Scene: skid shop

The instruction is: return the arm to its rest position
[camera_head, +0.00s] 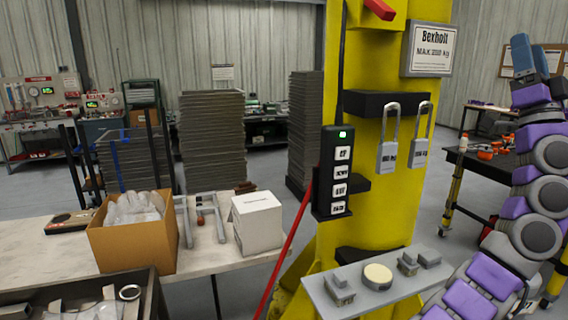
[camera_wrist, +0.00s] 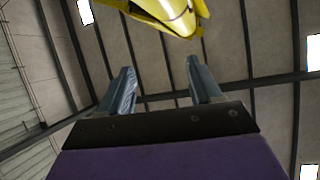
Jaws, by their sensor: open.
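My arm (camera_head: 520,210), purple and grey, stands along the right side of the head view, rising from the bottom edge and bent. My gripper (camera_wrist: 157,90) shows in the wrist view with its two grey fingers apart and nothing between them. It points up towards the ceiling, with a yellow part (camera_wrist: 165,12) beyond the fingertips.
A yellow column (camera_head: 375,220) stands close in front, with a black pendant control (camera_head: 334,170), padlocks (camera_head: 388,150) and a grey shelf (camera_head: 372,295). A worktable (camera_head: 40,255) with a cardboard box (camera_head: 135,240) is left. A dark table (camera_head: 480,165) stands behind my arm.

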